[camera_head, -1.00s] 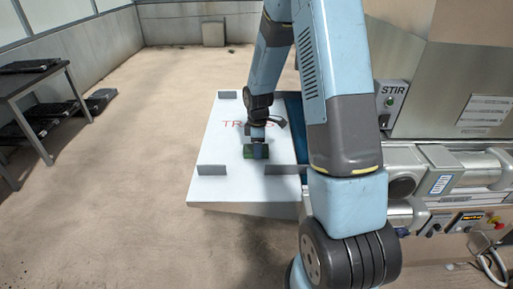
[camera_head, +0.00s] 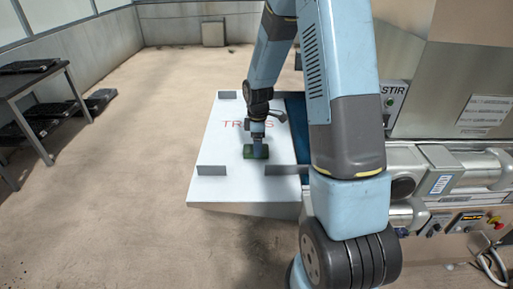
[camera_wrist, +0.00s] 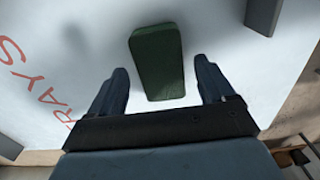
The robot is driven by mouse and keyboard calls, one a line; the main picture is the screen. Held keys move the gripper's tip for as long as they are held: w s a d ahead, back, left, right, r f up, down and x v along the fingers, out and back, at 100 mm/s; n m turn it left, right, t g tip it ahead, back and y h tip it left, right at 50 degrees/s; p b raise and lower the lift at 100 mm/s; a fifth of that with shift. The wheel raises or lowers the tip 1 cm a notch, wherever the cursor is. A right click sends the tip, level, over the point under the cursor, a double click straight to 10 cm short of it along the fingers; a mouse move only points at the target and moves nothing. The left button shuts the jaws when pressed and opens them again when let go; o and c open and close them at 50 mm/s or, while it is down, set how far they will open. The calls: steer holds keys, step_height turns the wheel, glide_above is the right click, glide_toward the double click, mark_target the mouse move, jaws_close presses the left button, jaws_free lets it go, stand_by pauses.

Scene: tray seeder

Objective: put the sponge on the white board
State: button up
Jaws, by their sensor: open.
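The sponge is a dark green block (camera_wrist: 157,62), which lies on the white board in the wrist view. It also shows in the head view (camera_head: 256,152), just below my gripper. The white board (camera_head: 222,140) has red lettering reading "TRAYS" and low grey stops near its corners. My gripper (camera_wrist: 163,88) is open, with its two dark fingers apart, one on either side of the near end of the sponge. I see white board between the sponge and each finger, so it is not gripped. In the head view my gripper (camera_head: 257,141) is above the board.
Grey stops (camera_head: 211,170) stand up from the board's near edge. A blue belt (camera_head: 295,110) runs along its right side, beside the machine with the STIR box (camera_head: 397,97). A dark table (camera_head: 35,85) with black trays stands at the left. The floor between is clear.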

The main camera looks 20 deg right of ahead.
step_height(320, 180, up, 10)
steer(key=s+r+m+t, duration=0.3)
steer(key=s+r+m, duration=0.4)
steer(key=s+r, duration=0.7)
steer(key=s+r+m+t, duration=0.1)
steer(key=s+r+m, duration=0.2)
steer(key=s, duration=0.4)
steer(key=s+a+r+m+t, duration=0.1)
steer(key=s+r+m, duration=0.3)
steer(key=s, duration=0.3)
steer(key=shift+r+t, duration=0.3)
steer(key=shift+s, duration=0.1)
steer(key=shift+c, duration=0.3)
